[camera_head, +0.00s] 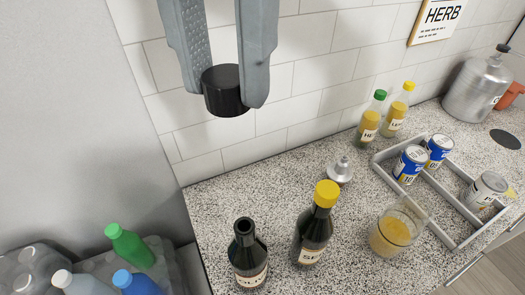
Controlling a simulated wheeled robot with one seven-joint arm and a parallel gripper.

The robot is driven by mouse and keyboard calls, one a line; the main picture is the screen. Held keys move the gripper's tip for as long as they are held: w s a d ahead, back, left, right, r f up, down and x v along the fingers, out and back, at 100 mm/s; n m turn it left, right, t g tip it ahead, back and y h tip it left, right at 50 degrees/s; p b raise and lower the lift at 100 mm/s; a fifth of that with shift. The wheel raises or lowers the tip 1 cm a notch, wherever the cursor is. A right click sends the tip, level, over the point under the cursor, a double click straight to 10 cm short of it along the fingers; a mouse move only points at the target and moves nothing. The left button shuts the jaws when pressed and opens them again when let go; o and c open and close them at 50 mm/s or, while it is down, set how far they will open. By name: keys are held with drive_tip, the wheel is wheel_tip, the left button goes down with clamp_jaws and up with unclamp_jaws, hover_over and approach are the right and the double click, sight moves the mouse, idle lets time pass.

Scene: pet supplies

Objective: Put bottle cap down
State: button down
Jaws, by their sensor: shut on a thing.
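My gripper (231,72) comes in from the top of the view. It is shut on a black bottle cap (226,98), held between its fingertips in front of the tiled wall, high above the counter. Below it, a dark bottle without a cap (249,262) stands upright on the speckled counter (352,213) near the front left edge. To its right stands a similar dark bottle with a yellow cap (315,229).
A glass of yellow liquid (392,234), a small metal stopper (340,171) and two oil bottles (382,116) stand on the counter. A grey rack (452,201) holds cans at the right. A metal canister (478,86) is behind. Bottles (130,246) are at lower left.

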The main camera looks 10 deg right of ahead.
drive_tip(key=shift+f+b, duration=0.4)
drive_tip(key=shift+f, duration=0.1)
wheel_tip(320, 180, down, 7)
drive_tip(key=w+d+m+b, duration=0.1)
drive_tip(key=w+b, duration=0.1)
drive_tip(key=b, duration=0.4)
drive_tip(key=m+b, duration=0.3)
drive_tip(key=b, duration=1)
hover_over(277, 197)
wheel_tip(277, 197, down, 17)
wheel_tip(277, 197, down, 19)
drive_tip(key=shift+s+f+b, duration=0.1)
drive_tip(key=shift+f+b, duration=0.1)
drive_tip(key=shift+b, duration=0.8)
